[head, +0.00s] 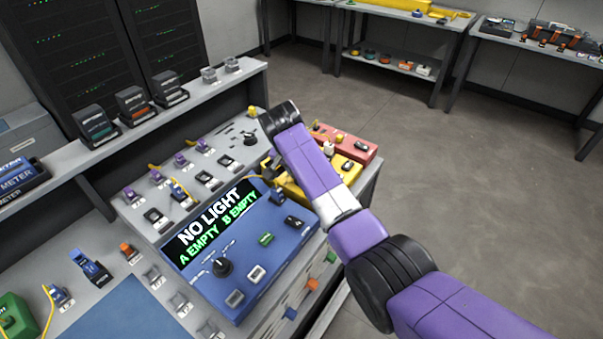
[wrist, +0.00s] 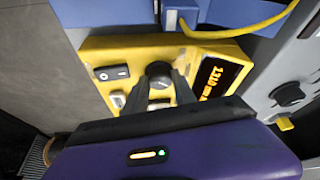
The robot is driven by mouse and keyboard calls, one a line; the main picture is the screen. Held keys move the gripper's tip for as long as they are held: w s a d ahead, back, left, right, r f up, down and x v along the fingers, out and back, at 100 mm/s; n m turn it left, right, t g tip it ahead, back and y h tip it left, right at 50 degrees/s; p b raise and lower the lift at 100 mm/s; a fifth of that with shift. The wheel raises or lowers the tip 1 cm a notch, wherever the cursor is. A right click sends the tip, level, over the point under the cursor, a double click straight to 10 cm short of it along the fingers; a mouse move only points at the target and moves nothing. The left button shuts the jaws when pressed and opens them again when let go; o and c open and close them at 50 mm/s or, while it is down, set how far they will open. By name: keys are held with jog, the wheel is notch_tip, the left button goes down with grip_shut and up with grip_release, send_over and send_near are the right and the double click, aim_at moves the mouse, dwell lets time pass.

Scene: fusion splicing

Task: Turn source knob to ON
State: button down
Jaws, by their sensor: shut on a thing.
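The yellow source box (wrist: 130,52) fills the middle of the wrist view. It carries a round black knob (wrist: 158,70) and an amber display (wrist: 219,80) that seems to read 1310 nm. My gripper (wrist: 162,80) is shut on this knob, one dark finger on each side. Which setting the knob points to cannot be read. In the head view, the yellow box (head: 351,172) shows partly behind my arm; its knob and my fingertips are hidden there. The blue meter (head: 283,258) reads NO LIGHT, A EMPTY, B EMPTY.
A black rocker switch (wrist: 110,72) sits beside the knob. A yellow cable (wrist: 250,27) runs along the box's edge by a blue unit. A red box (head: 362,145) stands behind the yellow one. Another black knob (head: 222,267) is on the blue meter. The floor at right is clear.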

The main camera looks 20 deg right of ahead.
jog(key=shift+w+m+g+h+b, duration=0.1)
jog(key=shift+m+g+h+b, duration=0.3)
jog(key=shift+m, duration=0.8)
jog(key=c, duration=1)
grip_release()
jog(key=shift+v, duration=3.9)
